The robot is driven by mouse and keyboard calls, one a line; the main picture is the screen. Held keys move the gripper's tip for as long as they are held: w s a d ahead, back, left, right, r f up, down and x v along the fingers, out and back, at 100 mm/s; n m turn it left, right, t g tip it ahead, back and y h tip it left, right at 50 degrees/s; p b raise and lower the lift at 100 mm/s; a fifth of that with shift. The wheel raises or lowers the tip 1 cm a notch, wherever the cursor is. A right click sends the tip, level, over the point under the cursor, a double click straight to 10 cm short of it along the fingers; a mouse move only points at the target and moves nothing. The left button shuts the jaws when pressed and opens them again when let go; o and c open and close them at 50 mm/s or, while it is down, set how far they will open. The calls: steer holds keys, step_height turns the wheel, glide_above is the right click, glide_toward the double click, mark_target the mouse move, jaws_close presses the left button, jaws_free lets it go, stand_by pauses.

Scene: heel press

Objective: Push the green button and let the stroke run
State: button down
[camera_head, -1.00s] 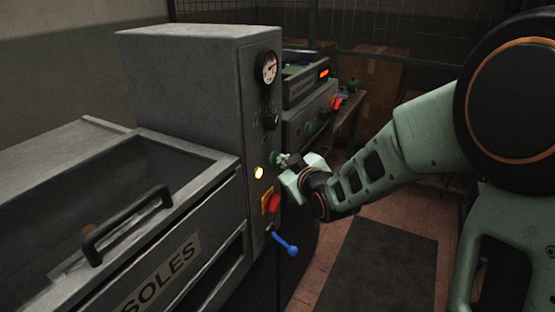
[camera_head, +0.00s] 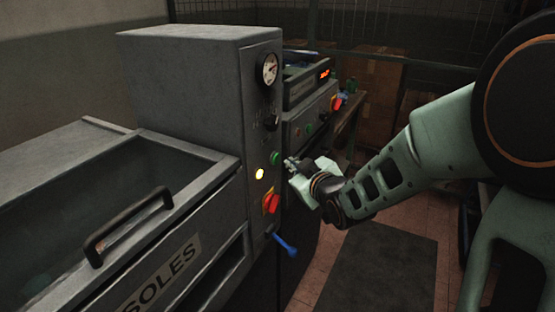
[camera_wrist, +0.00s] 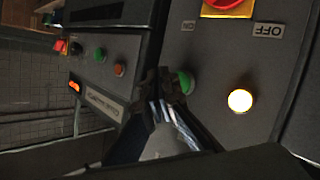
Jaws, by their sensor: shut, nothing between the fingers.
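My gripper (camera_head: 289,163) is shut and empty. In the head view it is to the right of the button with a small gap, and the button face is uncovered.
A red switch (camera_head: 270,203) and a blue lever (camera_head: 287,245) are below the button, and a gauge (camera_head: 269,67) is above. A second machine (camera_head: 305,117) stands behind. A black handle (camera_head: 125,225) crosses the press's front. A dark mat (camera_head: 380,265) lies on open floor.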

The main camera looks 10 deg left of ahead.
steer(key=d, duration=0.1)
steer(key=s+d, duration=0.1)
steer(key=d, duration=0.2)
steer(key=shift+s+p, duration=0.25)
steer(key=shift+p, duration=0.15)
